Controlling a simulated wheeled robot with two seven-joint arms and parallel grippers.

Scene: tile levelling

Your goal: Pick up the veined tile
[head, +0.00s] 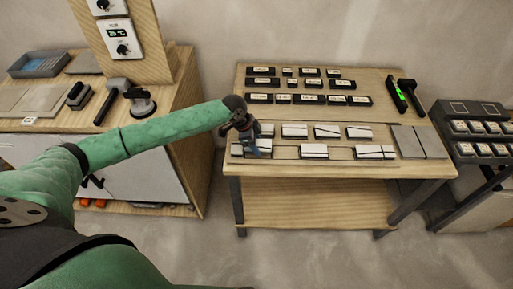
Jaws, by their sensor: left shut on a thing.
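My left gripper (252,150) reaches down to the left front part of the wooden table. It is shut on a tile whose face it mostly hides, so I cannot tell its pattern or whether it is off the table. White tiles lie in two rows on the table; a tile with a dark slanting line (327,131) is in the back row, and another with dark lines (375,153) is at the front right. My right gripper is out of view.
Labelled black blocks (287,98) stand in rows behind the tiles. A green-lit level (396,95) and a black-headed mallet (411,97) lie at the right, behind grey slabs (419,142). A side bench (180,110) stands left, a dark rack (480,128) right.

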